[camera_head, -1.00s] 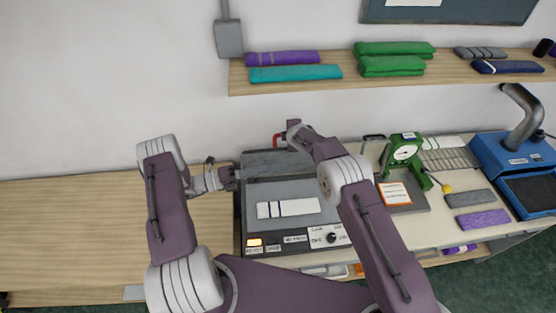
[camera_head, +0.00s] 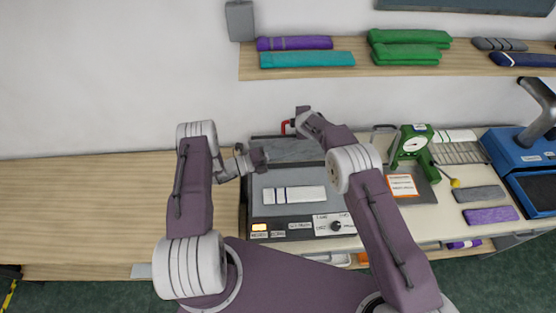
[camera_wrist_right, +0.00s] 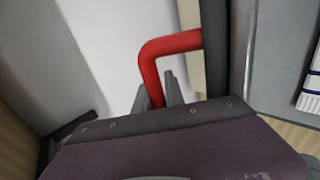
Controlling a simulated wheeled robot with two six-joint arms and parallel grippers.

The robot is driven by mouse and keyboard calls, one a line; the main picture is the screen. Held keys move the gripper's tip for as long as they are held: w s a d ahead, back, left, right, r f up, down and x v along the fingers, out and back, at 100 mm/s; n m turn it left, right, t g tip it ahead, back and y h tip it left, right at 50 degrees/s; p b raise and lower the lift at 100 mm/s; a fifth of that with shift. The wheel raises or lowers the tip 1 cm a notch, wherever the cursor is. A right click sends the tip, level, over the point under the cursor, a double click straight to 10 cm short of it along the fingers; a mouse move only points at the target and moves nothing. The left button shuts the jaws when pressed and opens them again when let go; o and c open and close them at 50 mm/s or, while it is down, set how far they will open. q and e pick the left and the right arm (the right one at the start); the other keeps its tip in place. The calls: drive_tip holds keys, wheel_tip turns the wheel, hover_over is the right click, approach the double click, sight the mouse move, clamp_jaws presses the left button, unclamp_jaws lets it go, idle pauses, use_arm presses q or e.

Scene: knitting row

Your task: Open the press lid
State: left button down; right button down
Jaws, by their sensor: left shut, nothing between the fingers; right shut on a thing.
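The press (camera_head: 262,205) is a dark grey machine on the table, with a row of labels and a knob on its front. Its lid (camera_head: 295,152) stands raised at the back, leaving the bed open to view. A white swatch with dark stripes (camera_head: 294,195) lies on the bed; its edge shows in the right wrist view (camera_wrist_right: 312,85). The lid's red handle (camera_head: 285,127) is bent like a hook. My left gripper (camera_head: 258,160) is shut and empty by the lid's left side.
Right of the press stand a green dial gauge (camera_head: 410,145), a wire rack (camera_head: 459,152) and a blue machine (camera_head: 515,150). A shelf (camera_head: 300,73) with folded knits runs along the wall above. The wooden table (camera_head: 90,215) at left is clear.

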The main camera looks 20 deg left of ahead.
use_arm(q)
drive_tip(key=shift+w+a+r, duration=0.1)
drive_tip(key=shift+w+a, duration=0.1)
drive_tip(key=shift+w, duration=0.3)
drive_tip(key=shift+w+a+r, duration=0.1)
drive_tip(key=shift+w+a, duration=0.1)
drive_tip(key=shift+w, duration=0.3)
use_arm(e)
drive_tip(key=shift+s+f, duration=0.2)
drive_tip(key=shift+f, duration=0.25)
use_arm(q)
drive_tip(key=shift+w+a+r, duration=0.2)
drive_tip(key=shift+w, duration=0.2)
drive_tip(key=shift+w+a+r, duration=0.15)
drive_tip(key=shift+w+a, duration=0.05)
drive_tip(key=shift+w, duration=0.15)
use_arm(e)
drive_tip(key=shift+a, duration=0.15)
drive_tip(key=c, duration=1.4)
unclamp_jaws()
